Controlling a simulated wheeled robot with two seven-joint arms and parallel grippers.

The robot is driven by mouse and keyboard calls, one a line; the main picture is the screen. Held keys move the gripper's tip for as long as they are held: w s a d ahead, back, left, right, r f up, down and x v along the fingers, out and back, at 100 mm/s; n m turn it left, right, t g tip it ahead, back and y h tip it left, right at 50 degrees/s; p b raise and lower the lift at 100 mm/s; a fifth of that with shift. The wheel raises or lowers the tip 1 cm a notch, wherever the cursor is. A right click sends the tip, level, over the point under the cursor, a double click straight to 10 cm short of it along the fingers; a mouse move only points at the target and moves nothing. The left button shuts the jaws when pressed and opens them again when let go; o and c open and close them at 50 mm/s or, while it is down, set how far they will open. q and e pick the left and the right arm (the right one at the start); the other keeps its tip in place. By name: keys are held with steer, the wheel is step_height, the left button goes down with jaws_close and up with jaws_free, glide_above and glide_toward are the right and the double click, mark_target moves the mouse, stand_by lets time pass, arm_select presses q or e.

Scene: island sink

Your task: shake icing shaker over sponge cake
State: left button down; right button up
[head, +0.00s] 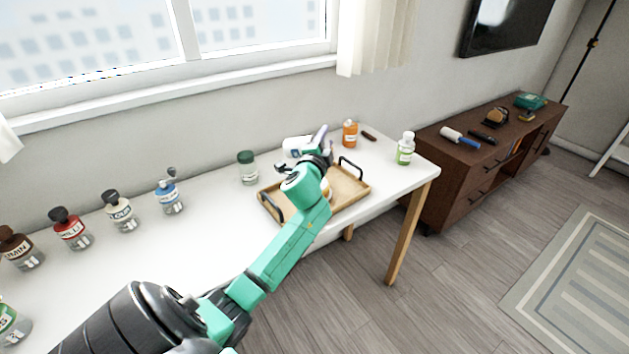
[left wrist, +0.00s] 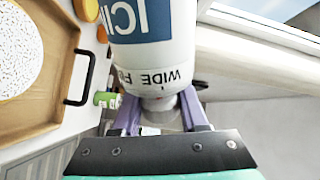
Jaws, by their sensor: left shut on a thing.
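My left gripper (head: 319,151) is shut on the icing shaker (head: 297,146), a white container with a blue label. It is held above the far side of the tray, and its exact tilt is hard to tell. The shaker (left wrist: 150,50) fills the middle of the left wrist view, between my purple fingers (left wrist: 160,115). The sponge cake (left wrist: 18,48), round with a white speckled top and golden edge, lies on the wooden tray (head: 350,186) to the left in that view. In the head view my arm hides most of the cake (head: 327,190). My right gripper is out of view.
The tray has raised black handles (head: 351,166).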

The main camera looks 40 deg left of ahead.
arm_select(q)
steer(key=shift+r+n, duration=0.25)
steer(key=shift+n, duration=0.15)
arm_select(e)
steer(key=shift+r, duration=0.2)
arm_select(q)
step_height(320, 180, up, 5)
steer(key=n+p, duration=0.4)
steer(key=n, duration=1)
steer(key=shift+p, duration=0.3)
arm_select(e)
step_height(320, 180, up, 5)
